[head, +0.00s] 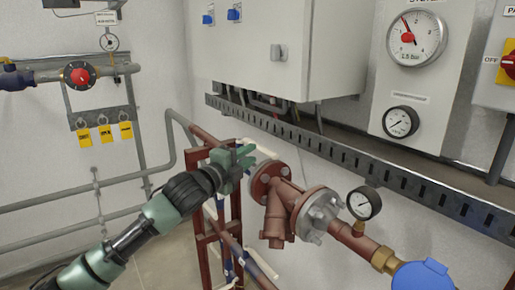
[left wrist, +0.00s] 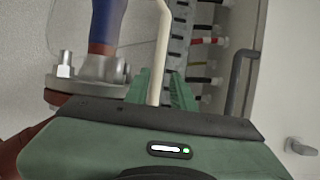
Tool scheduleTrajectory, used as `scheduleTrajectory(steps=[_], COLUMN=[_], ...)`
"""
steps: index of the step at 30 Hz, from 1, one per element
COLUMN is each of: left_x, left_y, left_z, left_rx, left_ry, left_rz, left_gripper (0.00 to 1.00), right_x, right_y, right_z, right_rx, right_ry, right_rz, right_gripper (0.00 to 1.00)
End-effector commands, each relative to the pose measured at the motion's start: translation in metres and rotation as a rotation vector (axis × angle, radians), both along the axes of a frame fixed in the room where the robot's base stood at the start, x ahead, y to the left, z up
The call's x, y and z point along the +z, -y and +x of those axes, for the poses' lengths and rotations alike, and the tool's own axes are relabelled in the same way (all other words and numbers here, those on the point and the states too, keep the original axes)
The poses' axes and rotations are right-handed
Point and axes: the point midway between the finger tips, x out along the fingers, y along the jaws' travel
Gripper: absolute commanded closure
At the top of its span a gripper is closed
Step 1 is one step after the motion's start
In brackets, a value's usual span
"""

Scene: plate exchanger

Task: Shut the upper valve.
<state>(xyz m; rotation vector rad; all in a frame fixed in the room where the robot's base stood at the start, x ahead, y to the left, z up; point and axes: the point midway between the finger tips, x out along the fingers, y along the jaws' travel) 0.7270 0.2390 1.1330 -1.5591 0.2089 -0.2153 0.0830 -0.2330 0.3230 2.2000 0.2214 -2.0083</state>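The upper valve's cream lever (head: 258,148) shows beside the flanged red pipe in the head view, partly hidden behind my left gripper (head: 246,156). In the left wrist view the lever (left wrist: 160,45) runs down between the two green fingers of the left gripper (left wrist: 160,85). The fingers stand apart around it, with a small gap visible on the right side. The valve body is mostly hidden by the gripper. A grey flange (left wrist: 95,70) and a blue pipe part (left wrist: 107,22) show left of the lever. My right gripper is not in view.
A second cream lever (head: 262,258) shows lower down on the red frame (head: 203,240). Right of the gripper are a red flanged strainer (head: 283,210) and a gauge (head: 364,203). A perforated cable tray (head: 340,153) runs along the wall below a grey cabinet (head: 250,50).

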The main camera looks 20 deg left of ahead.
Motion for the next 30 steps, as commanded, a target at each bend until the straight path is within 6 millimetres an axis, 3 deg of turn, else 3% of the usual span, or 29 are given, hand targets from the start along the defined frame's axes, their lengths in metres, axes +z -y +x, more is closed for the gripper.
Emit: scheduleTrajectory(steps=[3, 9, 20, 23, 30], left_x=[0.002, 0.0, -0.001, -0.001, -0.001], left_y=[0.006, 0.011, 0.012, 0.012, 0.012], left_z=[0.02, 0.04, 0.044, 0.044, 0.044], left_rx=[0.0, 0.001, 0.001, 0.001, 0.001], left_ry=[-0.001, -0.002, -0.001, -0.001, -0.002], left_rz=[-0.003, -0.003, -0.001, -0.001, 0.0], left_gripper=[0.75, 0.75, 0.75, 1.0, 1.0], right_x=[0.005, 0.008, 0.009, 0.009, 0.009], right_y=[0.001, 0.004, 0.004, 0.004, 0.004], right_z=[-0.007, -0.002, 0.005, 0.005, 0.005], right_rx=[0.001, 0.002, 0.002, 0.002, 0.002], right_ry=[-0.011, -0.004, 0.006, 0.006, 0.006], right_rz=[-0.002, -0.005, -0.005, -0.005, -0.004], right_gripper=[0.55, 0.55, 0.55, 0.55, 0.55])
